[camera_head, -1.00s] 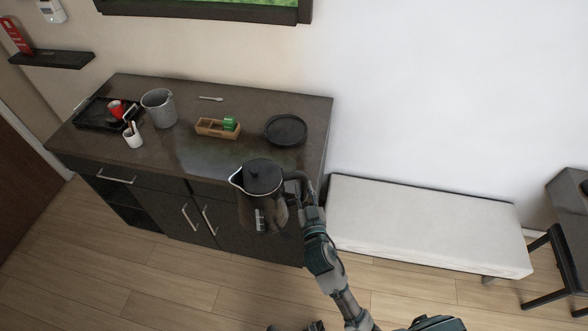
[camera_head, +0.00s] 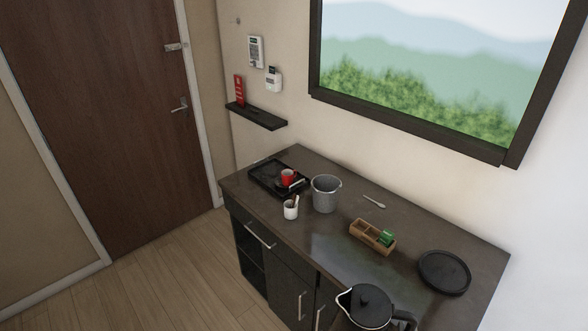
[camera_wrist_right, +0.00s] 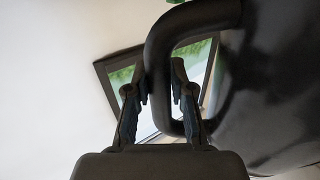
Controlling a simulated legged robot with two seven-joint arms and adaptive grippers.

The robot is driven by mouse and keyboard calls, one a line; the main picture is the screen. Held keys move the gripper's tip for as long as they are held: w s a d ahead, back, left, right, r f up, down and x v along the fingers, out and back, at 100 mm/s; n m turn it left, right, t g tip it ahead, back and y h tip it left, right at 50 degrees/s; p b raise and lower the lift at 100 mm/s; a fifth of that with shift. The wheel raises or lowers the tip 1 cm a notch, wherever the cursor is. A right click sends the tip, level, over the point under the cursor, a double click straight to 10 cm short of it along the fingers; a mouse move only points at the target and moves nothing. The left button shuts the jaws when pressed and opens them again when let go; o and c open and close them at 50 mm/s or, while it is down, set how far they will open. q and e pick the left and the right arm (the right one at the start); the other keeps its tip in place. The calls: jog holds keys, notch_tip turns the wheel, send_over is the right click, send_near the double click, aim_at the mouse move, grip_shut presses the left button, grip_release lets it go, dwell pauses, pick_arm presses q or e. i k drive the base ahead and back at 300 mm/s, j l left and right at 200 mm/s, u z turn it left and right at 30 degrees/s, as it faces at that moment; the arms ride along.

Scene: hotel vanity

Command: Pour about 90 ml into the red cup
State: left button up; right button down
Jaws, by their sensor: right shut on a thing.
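The red cup (camera_head: 288,176) stands in the black tray (camera_head: 262,184) at the far left end of the dark counter. A dark kettle (camera_head: 370,303) with a black lid is at the bottom of the head view, spout to the left, its lower part cut off. In the right wrist view, the kettle (camera_wrist_right: 275,90) fills the right side. My right gripper (camera_wrist_right: 160,88) is shut on its black handle, a finger on each side. The kettle looks about upright and is well apart from the cup. The cup's inside is too small to read. My left gripper is out of view.
A grey bucket (camera_head: 326,195) and a white holder with sticks (camera_head: 291,210) stand close to the tray. A wooden box (camera_head: 366,241), a spoon (camera_head: 373,201) and a round black plate (camera_head: 444,272) lie to the right. The front middle of the counter (camera_head: 318,246) is clear.

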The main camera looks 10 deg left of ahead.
aim_at(290, 177)
jog(key=i+j+u, duration=0.6)
jog(key=i, duration=0.2)
jog(key=i+j+u, duration=0.3)
jog(key=i, duration=0.15)
jog(key=k+l, duration=0.05)
jog(key=l, duration=0.05)
